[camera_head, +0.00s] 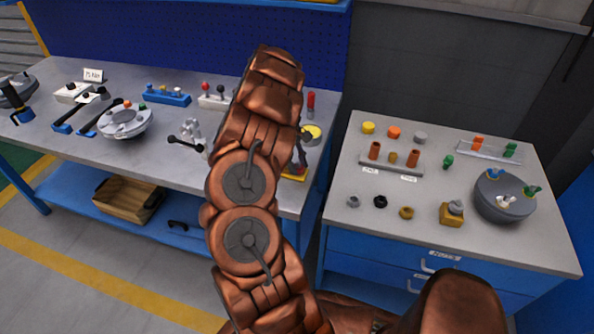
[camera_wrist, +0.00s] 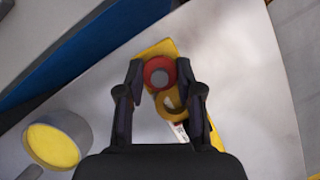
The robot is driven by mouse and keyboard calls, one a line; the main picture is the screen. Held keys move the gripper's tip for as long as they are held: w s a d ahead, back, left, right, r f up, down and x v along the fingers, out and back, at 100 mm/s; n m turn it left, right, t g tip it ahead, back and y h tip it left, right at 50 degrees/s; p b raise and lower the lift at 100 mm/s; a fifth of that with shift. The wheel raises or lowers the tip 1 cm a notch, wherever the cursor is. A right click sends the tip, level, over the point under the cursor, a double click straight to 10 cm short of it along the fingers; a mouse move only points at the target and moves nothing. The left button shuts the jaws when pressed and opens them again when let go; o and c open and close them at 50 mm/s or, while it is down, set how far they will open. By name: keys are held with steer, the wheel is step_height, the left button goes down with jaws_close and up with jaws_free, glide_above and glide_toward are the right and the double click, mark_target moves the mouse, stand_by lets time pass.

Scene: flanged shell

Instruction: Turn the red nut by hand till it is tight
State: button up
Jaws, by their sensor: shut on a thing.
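The red nut (camera_wrist: 159,73) sits between my gripper's fingertips (camera_wrist: 162,80) in the wrist view, with a grey round centre showing through it. My gripper is shut on the red nut. A yellow ring-shaped part (camera_wrist: 170,103) lies close beside the nut, nearer the gripper's palm. Under them is a yellow base (camera_wrist: 158,50) on the bench. In the head view my copper arm covers most of this spot, and only part of the yellow base (camera_head: 294,178) and the dark gripper show to its right. The nut is hidden there.
A yellow-topped cylinder (camera_wrist: 52,146) stands to the left in the wrist view. The left bench (camera_head: 60,140) holds wrenches, a flanged shell (camera_head: 126,121) and a blue rack (camera_head: 167,96). The right cabinet top (camera_head: 440,235) carries coloured nuts, a peg block and a grey round part (camera_head: 500,203).

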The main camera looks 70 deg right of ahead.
steer(key=shift+m+b, duration=0.3)
steer(key=shift+m, duration=0.1)
steer(key=o, duration=1.2)
steer(key=shift+c, duration=0.2)
steer(key=shift+r, duration=0.1)
steer(key=v, duration=1.2)
steer(key=shift+s+d, duration=0.1)
steer(key=shift+d, duration=0.05)
